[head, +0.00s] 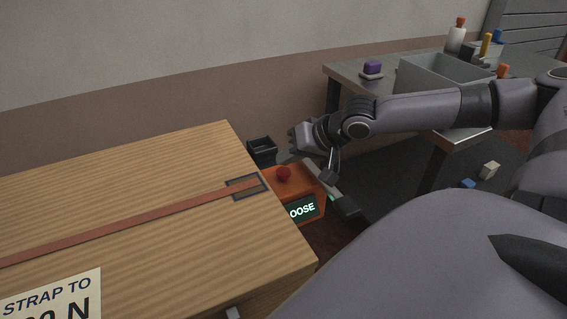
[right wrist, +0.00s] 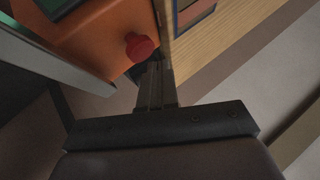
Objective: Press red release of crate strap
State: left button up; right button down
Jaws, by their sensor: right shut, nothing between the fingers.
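The red release (head: 284,173) is a round red button on top of an orange box (head: 312,187) beside the wooden crate (head: 130,185). A reddish-brown strap (head: 140,218) runs across the crate top to a dark metal slot plate (head: 246,187) at its right edge. The box's display (head: 303,210) shows "OOSE", its left part hidden by the crate. My right gripper (head: 294,141) is near the box, just behind the button. In the right wrist view, its shut, empty fingers (right wrist: 154,82) are close to the red button (right wrist: 140,47); contact cannot be told. My left gripper is out of view.
A grey table (head: 345,70) at the back right holds a grey tray (head: 430,75), a purple block (head: 373,67) and bottles. Small blocks (head: 489,170) lie on the floor beneath it. A label (head: 60,298) is on the crate.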

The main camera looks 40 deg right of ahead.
aim_at(288, 172)
jog(key=shift+r+p, duration=2.35)
jog(key=shift+r, duration=0.25)
jog(key=shift+f, duration=0.1)
